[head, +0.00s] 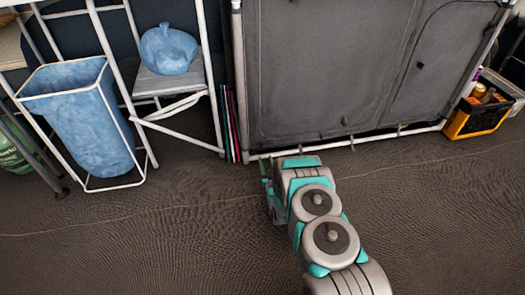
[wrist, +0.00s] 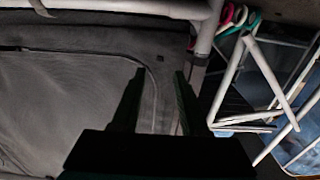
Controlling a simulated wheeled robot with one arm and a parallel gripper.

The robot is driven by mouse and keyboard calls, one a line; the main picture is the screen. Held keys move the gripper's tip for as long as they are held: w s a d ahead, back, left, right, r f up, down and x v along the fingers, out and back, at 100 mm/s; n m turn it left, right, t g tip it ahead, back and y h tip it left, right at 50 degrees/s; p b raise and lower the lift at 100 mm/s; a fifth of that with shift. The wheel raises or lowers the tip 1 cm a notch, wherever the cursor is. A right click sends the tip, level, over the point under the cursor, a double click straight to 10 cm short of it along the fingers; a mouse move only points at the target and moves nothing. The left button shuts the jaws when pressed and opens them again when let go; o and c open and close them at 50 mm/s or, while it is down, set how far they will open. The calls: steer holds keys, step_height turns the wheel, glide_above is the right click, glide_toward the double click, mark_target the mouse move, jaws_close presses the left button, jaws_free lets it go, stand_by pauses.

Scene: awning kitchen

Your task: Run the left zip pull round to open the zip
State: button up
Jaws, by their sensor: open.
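The grey fabric cupboard (head: 325,60) stands at the back of the head view, with zip lines on its front. In the wrist view, its cloth (wrist: 70,90) fills the left side and a curved zip seam (wrist: 148,75) passes between and behind my fingers. My gripper (wrist: 159,72) is open and empty, its two dark fingers apart in front of the seam. In the head view my arm reaches to the cupboard's lower left; the fingertips are not clear there. A small dark mark (head: 345,120) shows on the left panel. I cannot make out the left zip pull for certain.
A pale frame tube (wrist: 212,30) runs close to the right of my fingers. Left of the cupboard are a folding step (head: 168,82) with a blue bag (head: 168,48) and a blue bin (head: 82,115). An orange box (head: 475,118) stands right. The floor in front is clear.

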mark_target(262, 149)
steer(key=x, duration=0.7)
steer(key=shift+b, duration=0.45)
steer(key=shift+w+a, duration=0.1)
steer(key=shift+w, duration=0.05)
jaws_close()
stand_by(0.9)
